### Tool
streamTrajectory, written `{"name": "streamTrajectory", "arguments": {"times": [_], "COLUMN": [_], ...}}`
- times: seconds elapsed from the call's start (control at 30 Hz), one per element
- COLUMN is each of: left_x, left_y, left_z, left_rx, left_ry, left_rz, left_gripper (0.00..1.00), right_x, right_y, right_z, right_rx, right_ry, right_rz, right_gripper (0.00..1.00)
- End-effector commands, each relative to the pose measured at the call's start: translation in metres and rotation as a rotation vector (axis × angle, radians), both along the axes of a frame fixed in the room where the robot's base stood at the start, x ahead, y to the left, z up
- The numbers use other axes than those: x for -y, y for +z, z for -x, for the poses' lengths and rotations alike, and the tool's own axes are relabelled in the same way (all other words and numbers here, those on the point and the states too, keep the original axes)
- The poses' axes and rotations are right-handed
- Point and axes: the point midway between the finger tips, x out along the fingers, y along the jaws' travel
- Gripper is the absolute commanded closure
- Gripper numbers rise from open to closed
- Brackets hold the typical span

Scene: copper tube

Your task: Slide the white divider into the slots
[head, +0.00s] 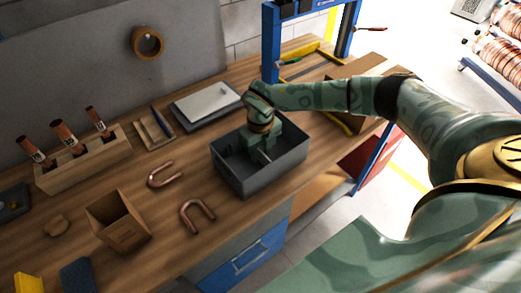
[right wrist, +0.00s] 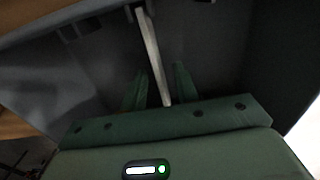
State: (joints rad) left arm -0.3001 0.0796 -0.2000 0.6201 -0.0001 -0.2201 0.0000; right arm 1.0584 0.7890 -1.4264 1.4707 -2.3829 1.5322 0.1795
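The grey bin (head: 272,172) stands on the workbench, and its inside shows in the right wrist view (right wrist: 222,55). My right gripper (head: 262,150) is down inside it, pointing downward. The white divider (right wrist: 152,58) shows as a thin pale strip, seen nearly edge-on between the fingers of my right gripper (right wrist: 160,80). The fingers stand apart, with a gap visible on the divider's right side. The divider's far end meets small dark ribs on the bin wall; whether it is fully seated is unclear. In the head view only a sliver of the divider (head: 263,157) shows. My left gripper is out of view.
A tray with a pale sheet (head: 207,104) lies behind the bin. Copper U-bends (head: 197,214) and an open wooden box (head: 119,221) lie to the left. A wooden rack (head: 84,160) holds copper tubes. A blue frame (head: 270,45) and a cardboard box (head: 362,70) stand behind right.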

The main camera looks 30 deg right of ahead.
Motion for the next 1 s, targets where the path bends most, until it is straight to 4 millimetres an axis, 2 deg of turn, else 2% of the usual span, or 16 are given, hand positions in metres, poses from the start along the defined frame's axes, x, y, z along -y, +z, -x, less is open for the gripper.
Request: {"name": "streamTrajectory", "arguments": {"times": [0.17, 0.27, 0.7, 0.83, 1.0], "left_x": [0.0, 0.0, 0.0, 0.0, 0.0], "left_y": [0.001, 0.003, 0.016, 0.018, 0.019], "left_z": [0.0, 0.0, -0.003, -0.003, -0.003], "left_rx": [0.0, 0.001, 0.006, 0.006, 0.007], "left_ry": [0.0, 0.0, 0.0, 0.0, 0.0], "left_rz": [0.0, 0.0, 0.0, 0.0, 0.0], "left_gripper": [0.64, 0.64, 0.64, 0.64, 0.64], "right_x": [0.0, 0.0, 0.0, 0.0, 0.0], "right_y": [0.004, 0.016, 0.128, 0.15, 0.162], "right_z": [0.0, -0.001, -0.001, -0.001, 0.0], "right_rx": [0.001, 0.003, 0.004, 0.003, 0.0], "right_ry": [0.0, 0.0, 0.0, 0.0, 0.001], "right_rz": [0.0, 0.0, 0.0, 0.001, 0.0], "right_gripper": [0.7, 0.7, 0.7, 0.7, 0.7]}}
